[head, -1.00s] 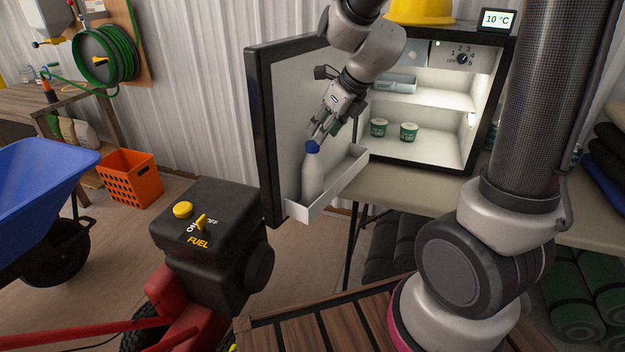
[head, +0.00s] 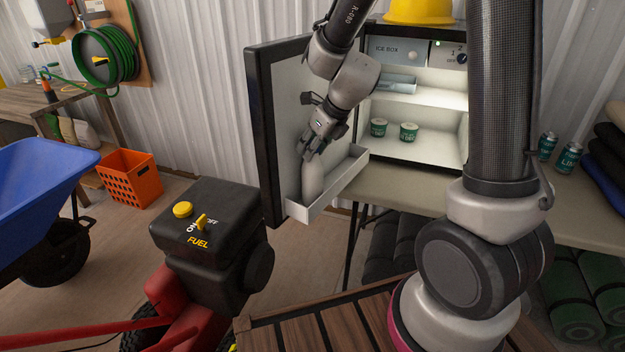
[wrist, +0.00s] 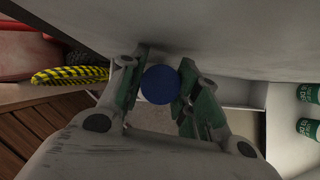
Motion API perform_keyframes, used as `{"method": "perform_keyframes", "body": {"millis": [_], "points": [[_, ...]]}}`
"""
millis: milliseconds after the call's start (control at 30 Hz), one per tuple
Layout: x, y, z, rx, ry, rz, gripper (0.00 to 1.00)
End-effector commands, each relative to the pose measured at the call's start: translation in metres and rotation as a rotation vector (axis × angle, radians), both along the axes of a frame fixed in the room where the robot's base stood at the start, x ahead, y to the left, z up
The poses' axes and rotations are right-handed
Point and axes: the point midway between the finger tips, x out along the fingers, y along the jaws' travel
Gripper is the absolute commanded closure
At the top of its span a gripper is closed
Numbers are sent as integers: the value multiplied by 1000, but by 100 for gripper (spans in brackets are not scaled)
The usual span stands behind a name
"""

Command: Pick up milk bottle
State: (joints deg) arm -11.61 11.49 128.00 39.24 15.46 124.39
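The milk bottle (head: 313,182) is pale and stands upright in the white door shelf (head: 340,185) of the open small fridge. Its blue cap (wrist: 160,85) shows between my two fingers in the wrist view; in the head view my fingers hide it. My gripper (head: 308,152) comes down from above at a slant and surrounds the bottle's top. In the wrist view my gripper (wrist: 163,80) has its green-padded fingers apart, one on each side of the cap. Whether the pads touch the bottle is not clear.
The fridge door (head: 262,140) stands open just left of my gripper. A yellow hard hat (head: 418,10) lies on top. A black fuel tank (head: 210,245) stands in front of the door.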

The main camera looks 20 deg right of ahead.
Motion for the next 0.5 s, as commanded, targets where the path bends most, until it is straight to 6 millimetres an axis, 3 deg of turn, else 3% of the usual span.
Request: {"method": "perform_keyframes", "body": {"millis": [67,500], "points": [[0,0,0,0,0,0,100],[-1,-1,3,1,-1,0,100]]}}
